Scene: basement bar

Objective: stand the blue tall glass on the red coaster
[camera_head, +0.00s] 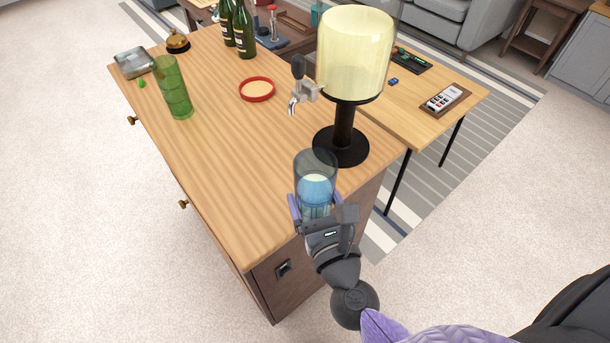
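The blue tall glass (315,168) stands upright near the right edge of the wooden counter, in front of the drink dispenser. A pale surface shows inside it, perhaps liquid. My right gripper (314,203) has its purple fingers on either side of the glass, low down. I cannot tell whether they press on it; the gripper hides the glass's base. The red coaster (257,97), a round red rim with a light tan middle, lies flat and empty on the counter, farther back and to the left of the glass. My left gripper is not in view.
The dispenser (341,149) with a yellow tank and tap stands behind the glass, right of the coaster. A green glass (174,88) stands to the left. Bottles (245,35), a bell (177,41) and an ashtray (133,63) are at the back. The counter's middle is clear.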

